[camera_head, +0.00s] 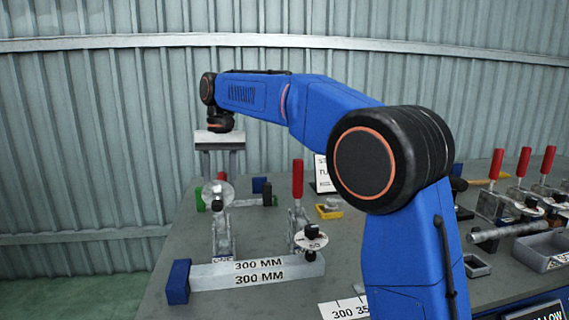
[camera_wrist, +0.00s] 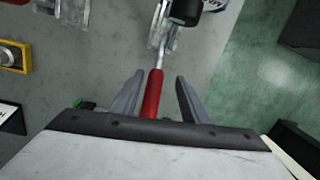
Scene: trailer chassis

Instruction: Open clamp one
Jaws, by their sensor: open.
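My gripper (camera_head: 220,174) is above the left toggle clamp (camera_head: 222,238) on the bench, fingers pointing down. In the wrist view my gripper (camera_wrist: 160,78) is open, with the clamp's red handle (camera_wrist: 152,96) between its two fingers. Gaps show on both sides of the handle. In the head view only a bit of that handle shows near the fingertips, behind a pale round disc. A second clamp (camera_head: 297,222) stands to the right with its red handle (camera_head: 297,178) upright. I cannot read which clamp is numbered one.
A grey bar marked 300 MM (camera_head: 258,272) with a blue end block (camera_head: 178,282) lies in front of the clamps. More red-handled clamps (camera_head: 496,164) and a grey tray (camera_head: 543,250) are at the right. A yellow-framed part (camera_head: 329,208) lies behind the second clamp.

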